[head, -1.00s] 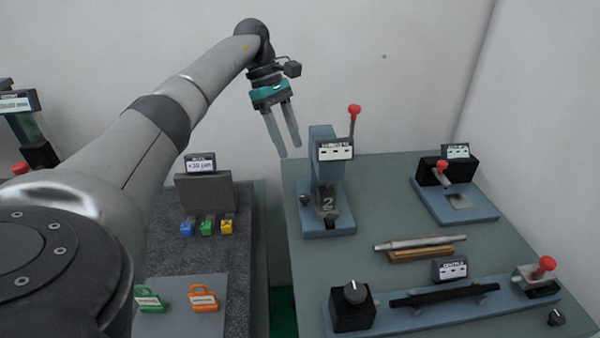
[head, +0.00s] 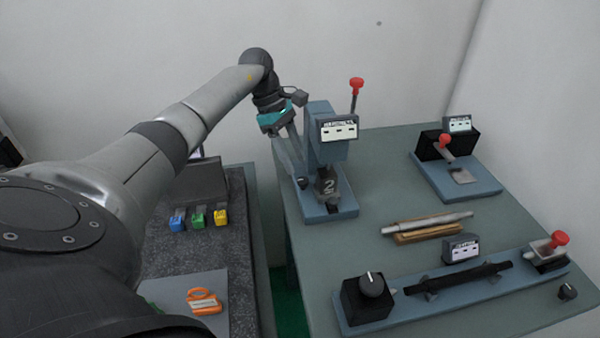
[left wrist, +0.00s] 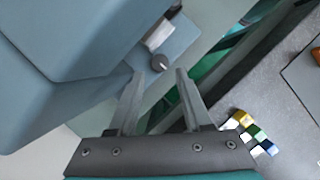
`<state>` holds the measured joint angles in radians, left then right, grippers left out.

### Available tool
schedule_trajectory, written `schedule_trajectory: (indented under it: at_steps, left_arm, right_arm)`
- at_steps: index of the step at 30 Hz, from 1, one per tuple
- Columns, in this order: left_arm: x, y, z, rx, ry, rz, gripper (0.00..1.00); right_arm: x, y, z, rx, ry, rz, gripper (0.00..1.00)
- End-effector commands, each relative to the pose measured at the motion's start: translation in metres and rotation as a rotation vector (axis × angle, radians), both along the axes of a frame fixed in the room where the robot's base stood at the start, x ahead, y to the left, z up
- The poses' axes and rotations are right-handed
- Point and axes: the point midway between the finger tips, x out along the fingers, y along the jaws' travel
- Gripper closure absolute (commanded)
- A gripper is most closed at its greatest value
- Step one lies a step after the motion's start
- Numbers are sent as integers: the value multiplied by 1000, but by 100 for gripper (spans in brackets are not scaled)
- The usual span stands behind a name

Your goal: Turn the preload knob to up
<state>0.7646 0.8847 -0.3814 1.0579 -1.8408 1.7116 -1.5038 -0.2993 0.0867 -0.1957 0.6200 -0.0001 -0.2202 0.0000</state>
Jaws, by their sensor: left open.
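A small dark knob (head: 303,183) sits at the left front of the blue base of the upright indexing fixture (head: 322,130), which carries a "2" block and a red-tipped lever. No readable label says whether it is the preload knob. In the left wrist view the knob (left wrist: 160,62) shows a pale pointer line toward the right. My left gripper (head: 291,158) is open, pointing down just above and behind the knob. In that wrist view its fingertips (left wrist: 160,73) stand on either side of the knob's line, apparently short of touching it. My right gripper is not in view.
A larger black knob with a white line (head: 371,284) is on the front rail fixture. Another small knob (head: 567,292) is at the right front. The fixture's upright stands close beside my left fingers.

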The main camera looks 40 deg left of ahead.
Motion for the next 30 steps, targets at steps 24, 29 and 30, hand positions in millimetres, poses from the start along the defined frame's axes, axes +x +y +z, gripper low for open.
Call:
schedule_trajectory:
  at_steps: [24,29,30]
  left_arm:
    - [4,-17,-44,1,0,0,66]
    - [4,-17,-44,1,0,0,84]
    - [4,-17,-43,1,0,0,89]
  right_arm:
    - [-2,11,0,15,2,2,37]
    - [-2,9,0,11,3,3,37]
    - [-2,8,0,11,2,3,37]
